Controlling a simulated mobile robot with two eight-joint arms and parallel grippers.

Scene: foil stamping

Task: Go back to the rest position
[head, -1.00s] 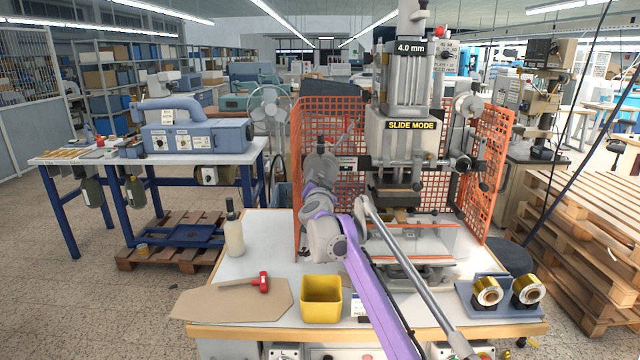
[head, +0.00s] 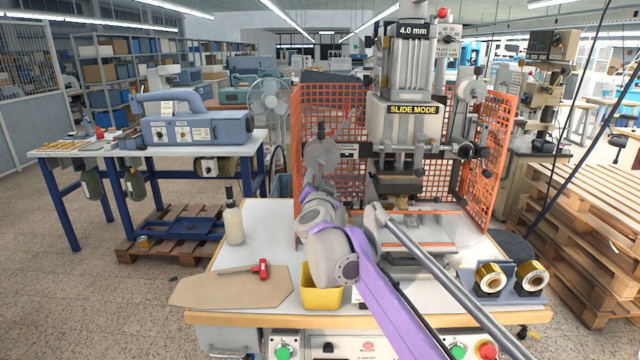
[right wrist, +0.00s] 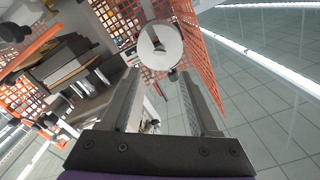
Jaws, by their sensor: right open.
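My right arm reaches up over the table in the head view, with its purple link in front of the press. My left gripper is not in view.
The yellow bin (head: 320,298) is partly behind my elbow. Gold foil rolls (head: 490,279) sit at right. Orange mesh guards (head: 492,150) flank the press.

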